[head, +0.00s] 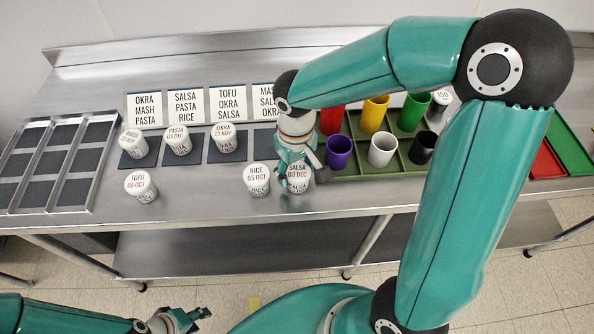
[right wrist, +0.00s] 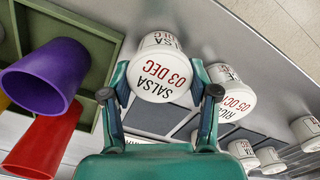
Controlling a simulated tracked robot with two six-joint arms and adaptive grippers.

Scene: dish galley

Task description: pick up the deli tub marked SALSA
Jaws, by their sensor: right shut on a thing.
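The deli tub marked SALSA 03 DEC (head: 298,184) is white with a printed lid, near the front of the steel counter. My right gripper (head: 295,168) reaches down over it and is shut on it. In the right wrist view the SALSA tub (right wrist: 160,68) sits between the two fingers, its lid facing the camera. I cannot tell whether its base touches the counter. The RICE 05 OCT tub (head: 257,179) stands close to its left. My left gripper (head: 198,320) is empty and open at the bottom of the head view, away from the counter.
PASTA (head: 177,140), OKRA (head: 224,138) and another tub (head: 133,143) stand on dark mats behind; TOFU (head: 140,186) stands in front. Label cards (head: 188,106) line the back. A green crate of colored cups (head: 400,172) is close on the right. A divided rack (head: 97,170) is at left.

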